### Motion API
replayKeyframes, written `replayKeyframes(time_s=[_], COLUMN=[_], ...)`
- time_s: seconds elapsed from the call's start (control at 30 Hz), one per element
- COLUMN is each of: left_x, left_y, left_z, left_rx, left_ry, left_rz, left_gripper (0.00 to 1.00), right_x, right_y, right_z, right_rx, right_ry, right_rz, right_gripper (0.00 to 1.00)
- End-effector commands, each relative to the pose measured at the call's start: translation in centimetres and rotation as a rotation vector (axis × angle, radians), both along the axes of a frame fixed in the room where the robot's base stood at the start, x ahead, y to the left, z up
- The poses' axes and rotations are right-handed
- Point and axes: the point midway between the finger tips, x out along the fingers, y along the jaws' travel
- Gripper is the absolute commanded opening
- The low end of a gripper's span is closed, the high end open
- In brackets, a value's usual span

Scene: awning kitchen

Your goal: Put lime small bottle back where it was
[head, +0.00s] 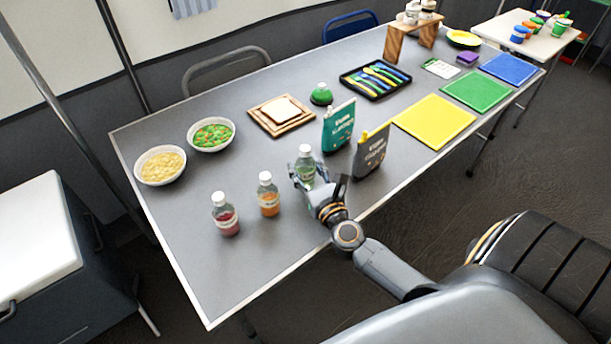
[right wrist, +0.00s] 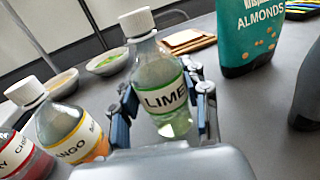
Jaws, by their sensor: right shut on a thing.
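The lime small bottle (head: 305,164) is clear with a white cap and a green-edged label. It stands near the front edge of the grey table (head: 255,240). In the right wrist view the bottle (right wrist: 158,75) reads LIME and leans slightly in the picture. My right gripper (head: 311,184) is shut on it, with a finger on each side; the jaws also show in the right wrist view (right wrist: 165,105). I cannot tell whether the bottle's base touches the table. My left gripper is not in view.
The mango bottle (head: 268,194) and the cherry bottle (head: 225,214) stand left of the lime bottle. A teal almonds pouch (head: 338,126) and a dark grey pouch (head: 370,152) stand to its right. Two bowls (head: 160,166) sit farther left. The table's front left is clear.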

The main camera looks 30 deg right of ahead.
Motion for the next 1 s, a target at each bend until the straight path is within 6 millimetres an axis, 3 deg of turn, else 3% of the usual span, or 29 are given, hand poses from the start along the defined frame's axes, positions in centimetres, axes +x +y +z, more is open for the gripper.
replayKeyframes(time_s=[0.07, 0.5, 0.53, 0.6, 1.0], left_x=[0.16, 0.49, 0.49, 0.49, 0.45], left_y=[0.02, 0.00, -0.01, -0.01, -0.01], left_z=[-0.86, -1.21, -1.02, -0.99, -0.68], left_rx=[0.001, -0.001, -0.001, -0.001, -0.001], left_ry=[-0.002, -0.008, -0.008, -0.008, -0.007], left_rz=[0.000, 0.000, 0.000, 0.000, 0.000], left_gripper=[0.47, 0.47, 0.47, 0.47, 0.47], right_x=[0.03, -0.02, -0.03, -0.03, -0.03], right_y=[-0.08, -0.04, -0.04, -0.04, -0.05], right_z=[-1.20, -1.73, -1.57, -1.55, -1.21], right_rx=[-0.003, 0.000, 0.000, 0.000, -0.001], right_ry=[0.000, -0.001, -0.001, -0.001, -0.001], right_rz=[-0.001, -0.002, -0.001, -0.001, -0.001], right_gripper=[0.15, 0.15, 0.52, 0.66, 0.68])
